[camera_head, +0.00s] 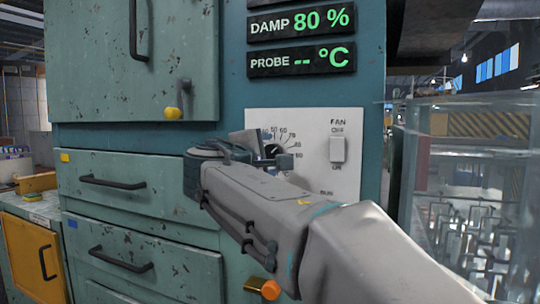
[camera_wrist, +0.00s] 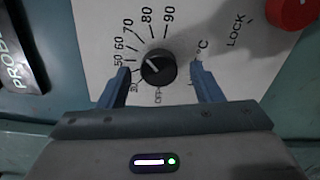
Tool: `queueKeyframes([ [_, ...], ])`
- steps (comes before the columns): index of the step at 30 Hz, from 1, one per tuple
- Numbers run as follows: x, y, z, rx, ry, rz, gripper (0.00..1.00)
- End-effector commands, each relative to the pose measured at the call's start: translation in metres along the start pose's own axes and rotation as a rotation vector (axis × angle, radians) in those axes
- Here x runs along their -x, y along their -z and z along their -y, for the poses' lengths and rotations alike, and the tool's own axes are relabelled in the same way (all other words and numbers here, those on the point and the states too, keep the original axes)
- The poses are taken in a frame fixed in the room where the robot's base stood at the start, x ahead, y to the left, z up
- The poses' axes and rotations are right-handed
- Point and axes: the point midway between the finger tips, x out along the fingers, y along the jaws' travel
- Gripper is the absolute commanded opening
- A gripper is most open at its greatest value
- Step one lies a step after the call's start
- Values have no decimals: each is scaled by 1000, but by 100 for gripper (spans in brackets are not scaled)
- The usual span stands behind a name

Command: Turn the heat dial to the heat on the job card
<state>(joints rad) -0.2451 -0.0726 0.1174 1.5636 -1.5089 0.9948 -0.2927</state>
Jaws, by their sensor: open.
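The heat dial (camera_wrist: 158,67) is a round black knob with a white pointer line on a pale panel (camera_wrist: 85,30). In the wrist view its pointer aims up-left, roughly towards 60; the exact reading is hard to tell. Numbers from 50 to 90 show around it, with OFF below. My gripper (camera_wrist: 160,73) is open, one blue finger on each side of the dial, with gaps visible between fingers and knob. In the head view my gripper (camera_head: 265,148) partly hides the dial (camera_head: 272,150). I see no job card in either view.
A FAN switch (camera_head: 338,149) sits right of the dial. A red knob (camera_wrist: 291,12) is near the LOCK label. Displays above read DAMP 80 % (camera_head: 301,22) and PROBE -- °C (camera_head: 301,61). A glass tank (camera_head: 465,190) stands at the right, drawers (camera_head: 120,185) at the left.

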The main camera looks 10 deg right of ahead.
Motion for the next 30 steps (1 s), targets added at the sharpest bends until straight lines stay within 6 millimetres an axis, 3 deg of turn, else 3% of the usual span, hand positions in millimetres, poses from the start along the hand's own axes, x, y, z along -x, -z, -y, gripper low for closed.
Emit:
queueKeyframes([
  [9, 72, 0, -1, -1, -2, -4, 59],
  [15, 108, -1, -1, -1, -1, -2, 59],
  [21, 124, -1, 0, 0, -1, 0, 59],
  [30, 126, -1, 0, 0, 0, 0, 59],
])
